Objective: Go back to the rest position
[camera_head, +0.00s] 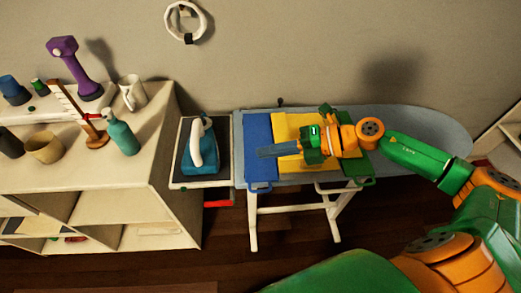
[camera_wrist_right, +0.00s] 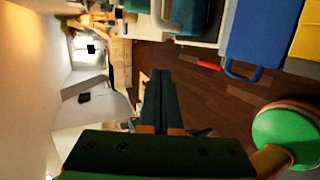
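My right arm comes in from the right in the head view and reaches over the ironing board (camera_head: 425,122). My right gripper (camera_head: 260,152) is above the board, in front of the blue and yellow panels. In the right wrist view its two dark fingers (camera_wrist_right: 163,75) lie side by side with nothing between them, so it is shut and empty. My left gripper is in neither view.
An iron (camera_head: 201,150) stands on a tray (camera_head: 186,183) at the board's left end. A white shelf unit (camera_head: 160,160) on the left carries a teal bottle (camera_head: 122,135), a purple object (camera_head: 78,70) and a white mug (camera_head: 132,92). Wooden floor (camera_head: 290,235) shows below the board.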

